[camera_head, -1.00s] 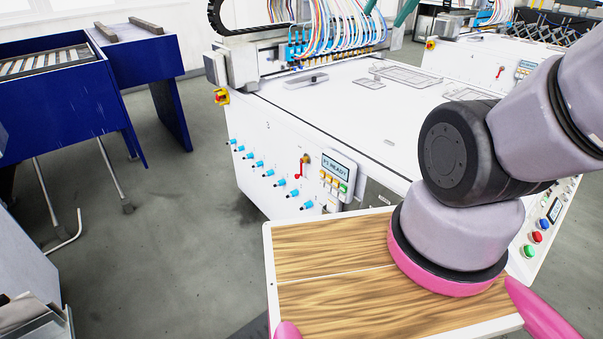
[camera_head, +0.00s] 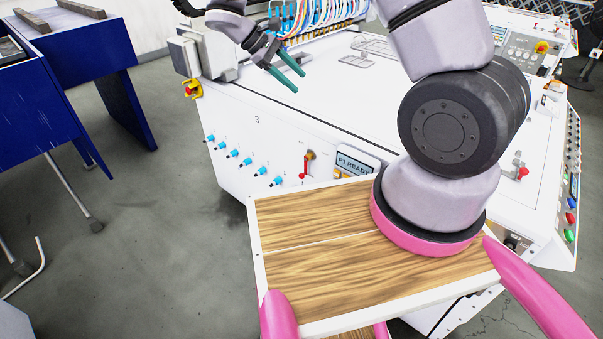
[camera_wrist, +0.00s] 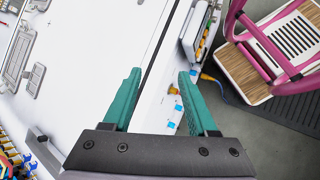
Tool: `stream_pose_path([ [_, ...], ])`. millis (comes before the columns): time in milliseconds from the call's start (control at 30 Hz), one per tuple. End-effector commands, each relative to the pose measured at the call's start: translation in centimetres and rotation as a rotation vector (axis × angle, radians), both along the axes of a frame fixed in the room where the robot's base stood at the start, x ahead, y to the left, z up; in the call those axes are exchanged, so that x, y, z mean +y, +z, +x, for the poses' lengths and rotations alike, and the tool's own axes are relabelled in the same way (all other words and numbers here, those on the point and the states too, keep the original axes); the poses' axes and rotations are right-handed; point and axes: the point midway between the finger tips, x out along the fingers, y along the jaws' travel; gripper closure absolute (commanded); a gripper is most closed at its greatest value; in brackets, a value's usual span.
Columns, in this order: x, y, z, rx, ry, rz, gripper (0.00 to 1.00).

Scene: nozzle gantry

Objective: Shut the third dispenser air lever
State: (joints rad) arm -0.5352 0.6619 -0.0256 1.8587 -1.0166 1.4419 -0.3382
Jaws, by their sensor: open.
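A white machine (camera_head: 335,98) carries a mark that looks like a 3 on its front. A red lever (camera_head: 305,167) on a brass-coloured valve hangs roughly downward on that front, left of the "P1 READY" display (camera_head: 356,164). A row of several blue knobs (camera_head: 246,161) runs to its left. My gripper (camera_head: 299,82) is open and empty above the left part of the machine top, apart from the lever. In the wrist view my gripper (camera_wrist: 160,74) has its teal fingers spread, with a brass-coloured part (camera_wrist: 173,91) and blue knobs (camera_wrist: 171,124) beyond; the lever's red handle is not clear there.
Coloured tubes (camera_head: 320,18) stand at the machine's back. A yellow-and-red switch (camera_head: 192,89) juts from its left corner. My wood-topped, pink-railed base is close to the machine front. Blue bins (camera_head: 100,55) stand at left, with open grey floor (camera_head: 150,230) between.

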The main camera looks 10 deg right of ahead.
Motion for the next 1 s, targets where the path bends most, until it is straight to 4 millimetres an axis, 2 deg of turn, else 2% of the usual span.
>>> stream_pose_path([
  [33, 1.0, -2.8, 0.3, 0.044, 0.061, -0.063, 0.42],
  [300, 4.6, -15.5, 1.1, 0.209, 0.384, -0.380, 0.42],
  [467, 6.1, -23.4, -0.1, 0.285, 0.578, -0.570, 0.42],
  [600, 6.6, -29.9, -1.8, 0.332, 0.738, -0.724, 0.42],
  [700, 6.6, -33.5, -3.1, 0.353, 0.831, -0.813, 0.42],
  [800, 6.4, -36.1, -4.1, 0.365, 0.898, -0.876, 0.42],
  [900, 6.2, -37.6, -4.7, 0.372, 0.939, -0.914, 0.42],
  [1000, 6.0, -38.2, -4.8, 0.375, 0.956, -0.931, 0.42],
])
